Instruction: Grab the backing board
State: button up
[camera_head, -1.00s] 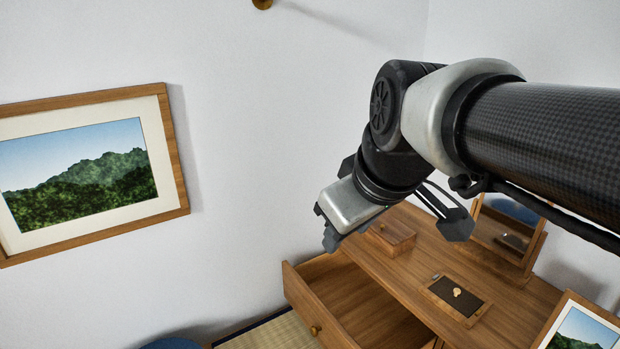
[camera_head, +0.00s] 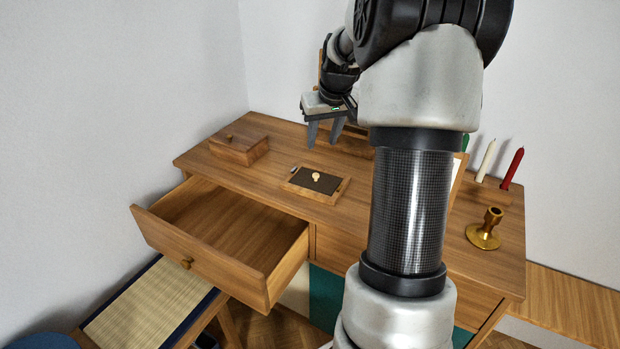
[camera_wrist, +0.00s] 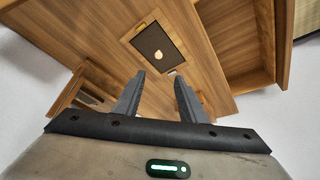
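The backing board (camera_head: 309,180) appears as a dark panel with a pale round knob, lying in a small wooden frame (camera_head: 334,196) flat on the desk top. In the wrist view the dark board (camera_wrist: 151,42) lies beyond my fingertips, inside its frame. My gripper (camera_head: 324,144) is open and empty above the desk, behind and slightly right of the frame. In the wrist view the two fingers (camera_wrist: 159,76) stand apart with bare desk between them. They do not touch the board.
The desk (camera_head: 262,131) has an open, empty-looking drawer (camera_head: 240,222) at front left. A wooden box (camera_head: 239,150) stands on its left. A brass candle holder (camera_head: 485,231), a white candle (camera_head: 487,160) and a red candle (camera_head: 513,168) are at right. My arm hides the desk's middle right.

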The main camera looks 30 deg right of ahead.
jog(key=b, duration=0.2)
send_over(316, 174)
jog(key=s+a, duration=0.1)
jog(key=s, duration=0.1)
notch_tip(316, 174, down, 10)
jog(key=shift+a+r, duration=0.1)
jog(key=shift+a, duration=0.05)
jog(key=x, duration=0.3)
jog(key=b+x, duration=0.1)
jog(key=shift+s+d+f, duration=0.3)
jog(key=shift+s+d, duration=0.05)
jog(key=shift+w+f, duration=0.25)
jog(key=shift+f, duration=0.15)
jog(key=shift+c, duration=0.3)
grip_shut()
